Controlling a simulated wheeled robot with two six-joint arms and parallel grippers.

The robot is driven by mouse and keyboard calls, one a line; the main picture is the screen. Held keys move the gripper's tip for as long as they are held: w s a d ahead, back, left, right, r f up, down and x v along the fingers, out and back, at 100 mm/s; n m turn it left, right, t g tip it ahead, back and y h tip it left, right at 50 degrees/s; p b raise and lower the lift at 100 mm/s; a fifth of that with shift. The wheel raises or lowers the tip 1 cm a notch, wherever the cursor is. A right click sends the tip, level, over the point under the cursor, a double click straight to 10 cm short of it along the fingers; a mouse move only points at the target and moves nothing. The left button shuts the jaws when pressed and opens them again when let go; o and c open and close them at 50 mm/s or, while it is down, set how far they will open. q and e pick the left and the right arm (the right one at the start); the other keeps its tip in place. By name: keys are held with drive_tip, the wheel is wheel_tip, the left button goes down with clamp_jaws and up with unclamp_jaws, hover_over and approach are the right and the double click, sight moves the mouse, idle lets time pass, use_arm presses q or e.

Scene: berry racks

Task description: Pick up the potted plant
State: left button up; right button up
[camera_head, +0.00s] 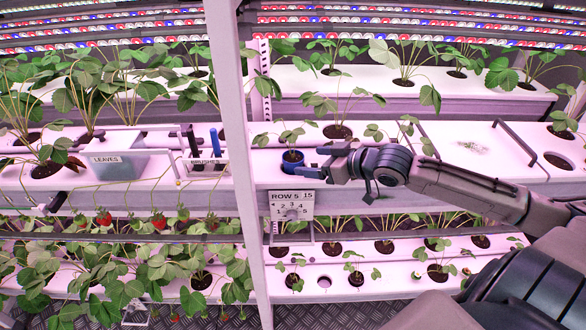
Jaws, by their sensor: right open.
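A small potted plant (291,138) with a few green leaves stands upright in a dark blue pot (287,165) near the front edge of the white shelf, just right of the rack post. My right gripper (326,162) reaches in from the right, its jaws open and pointing left toward the pot. The fingertips are close to the pot's right side; whether they touch it I cannot tell. My left gripper is not in view.
A white rack post (238,150) stands just left of the pot. A row sign (292,204) hangs below it on the shelf front. Larger plants (338,108) grow behind. Left of the post are a leaves bin (118,165) and a brushes holder (206,172). A metal handle (516,143) is at right.

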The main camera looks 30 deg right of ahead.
sight(300, 159)
drive_tip(key=shift+r+x, duration=0.2)
drive_tip(key=shift+x, duration=2.4)
drive_tip(key=c, duration=1.3)
